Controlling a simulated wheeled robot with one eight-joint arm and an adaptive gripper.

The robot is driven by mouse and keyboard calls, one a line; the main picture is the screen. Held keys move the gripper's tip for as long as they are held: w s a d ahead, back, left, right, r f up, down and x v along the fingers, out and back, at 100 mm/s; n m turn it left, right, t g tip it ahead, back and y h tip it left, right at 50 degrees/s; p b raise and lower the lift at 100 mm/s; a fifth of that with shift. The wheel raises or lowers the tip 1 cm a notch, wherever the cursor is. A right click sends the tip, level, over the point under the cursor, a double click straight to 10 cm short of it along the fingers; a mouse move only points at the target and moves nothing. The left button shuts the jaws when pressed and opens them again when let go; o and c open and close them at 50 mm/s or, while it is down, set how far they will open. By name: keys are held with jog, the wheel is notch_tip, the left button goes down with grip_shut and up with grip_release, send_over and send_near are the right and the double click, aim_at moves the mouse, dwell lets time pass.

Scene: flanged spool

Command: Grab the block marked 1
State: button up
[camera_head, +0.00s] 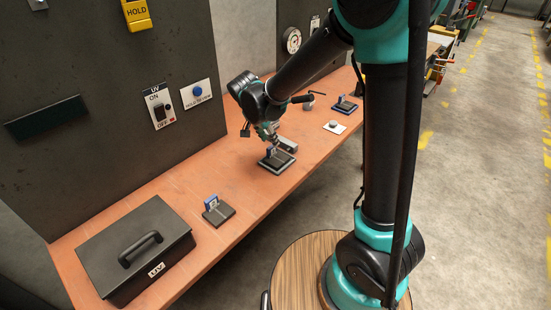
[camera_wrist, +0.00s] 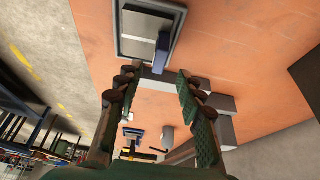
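Three small blue blocks stand on dark bases along the orange bench: a near one with a white label (camera_head: 211,203), a middle one (camera_head: 271,151) and a far one (camera_head: 343,98). I cannot read a number on any of them. My gripper (camera_head: 268,135) is just above and behind the middle block and partly overlaps it. In the wrist view my gripper (camera_wrist: 158,78) has its two fingers spread, with nothing between the pads. A blue block (camera_wrist: 162,52) on a grey tray (camera_wrist: 151,8) shows just beyond the fingertips, apart from them.
A dark UV box (camera_head: 110,262) with a handle fills the bench's near end. A grey bar (camera_head: 287,146) lies beside the middle tray. A white plate with a knob (camera_head: 334,127) sits farther along. A dark panel (camera_head: 90,110) with switches rises behind the bench.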

aim_at(271, 147)
jog(key=shift+s+x, duration=0.15)
jog(key=shift+x, duration=1.2)
jog(key=shift+s+x, duration=0.2)
jog(key=shift+x, duration=1.15)
jog(key=shift+a+f, duration=0.15)
jog(key=shift+a, duration=0.05)
grip_shut()
